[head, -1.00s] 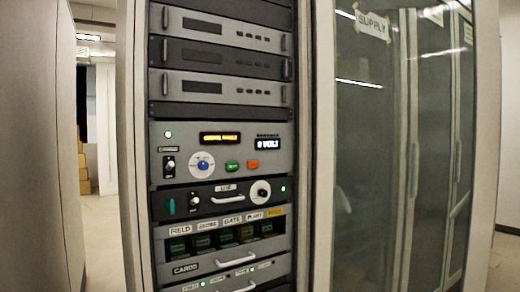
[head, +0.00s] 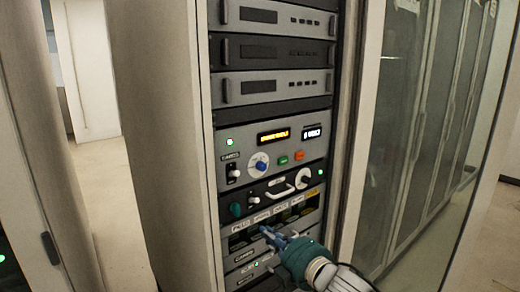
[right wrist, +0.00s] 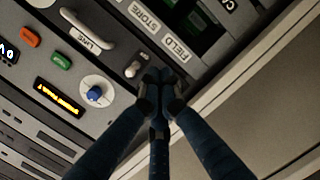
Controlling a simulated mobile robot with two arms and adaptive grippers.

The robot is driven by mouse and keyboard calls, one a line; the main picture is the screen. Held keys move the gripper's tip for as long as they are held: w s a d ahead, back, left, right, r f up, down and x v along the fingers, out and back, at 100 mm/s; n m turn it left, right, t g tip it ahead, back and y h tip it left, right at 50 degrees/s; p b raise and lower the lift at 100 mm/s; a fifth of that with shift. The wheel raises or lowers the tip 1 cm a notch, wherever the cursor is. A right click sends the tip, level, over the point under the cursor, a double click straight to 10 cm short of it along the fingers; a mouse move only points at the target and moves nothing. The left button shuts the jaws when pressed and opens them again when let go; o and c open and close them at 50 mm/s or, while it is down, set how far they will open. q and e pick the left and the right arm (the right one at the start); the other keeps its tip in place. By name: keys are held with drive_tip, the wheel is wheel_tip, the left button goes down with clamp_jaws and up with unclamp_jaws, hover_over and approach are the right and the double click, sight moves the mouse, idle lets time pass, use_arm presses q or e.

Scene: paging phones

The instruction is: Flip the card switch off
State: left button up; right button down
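A rack holds a card panel with labelled slots, FIELD (right wrist: 174,48) and STORE (right wrist: 140,17) among them, and a CARDS label (head: 243,254). Above it is the LINE panel, with a white handle (right wrist: 92,29), a small toggle (right wrist: 133,69) and a teal knob-like part (head: 235,209). Another toggle (head: 233,173) is on the panel above. I cannot tell which is the card switch. My right gripper (head: 268,232) is in front of the card panel. In the right wrist view its fingers (right wrist: 158,80) are together beside the FIELD label, hiding what lies behind them. My left gripper is not in view.
A blue knob (head: 259,162) and green and orange buttons sit above the LINE panel. A glass cabinet (head: 410,130) stands to the right of the rack. Open floor (head: 125,190) lies to the left.

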sight(230, 164)
wheel_tip(230, 164, up, 17)
drive_tip(key=s+a+n+y+p, duration=0.2)
drive_tip(key=a+n+y+p, duration=0.1)
drive_tip(key=n+p, duration=0.15)
drive_tip(key=shift+n, duration=0.35)
drive_tip(key=x, duration=0.6)
drive_tip(key=shift+w+d+r+b, duration=0.1)
drive_tip(key=shift+w+d+b, duration=0.05)
drive_tip(key=shift+w+b, duration=0.2)
drive_tip(key=shift+w+r, duration=0.1)
drive_tip(key=shift+w, duration=0.1)
drive_tip(key=shift+w+r, duration=0.15)
drive_tip(key=shift+r, duration=0.1)
drive_tip(key=shift+w+a+f+p, duration=0.3)
drive_tip(key=shift+w+a+f, duration=0.15)
drive_tip(key=shift+w+a, duration=0.35)
drive_tip(key=shift+w+a+f, duration=0.15)
drive_tip(key=shift+a, duration=0.05)
drive_tip(key=shift+d+r, duration=0.15)
drive_tip(key=shift+r, duration=0.05)
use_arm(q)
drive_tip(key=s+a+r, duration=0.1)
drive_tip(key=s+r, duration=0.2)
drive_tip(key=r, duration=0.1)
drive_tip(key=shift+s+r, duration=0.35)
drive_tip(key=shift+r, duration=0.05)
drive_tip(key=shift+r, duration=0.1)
use_arm(e)
drive_tip(key=shift+r, duration=0.15)
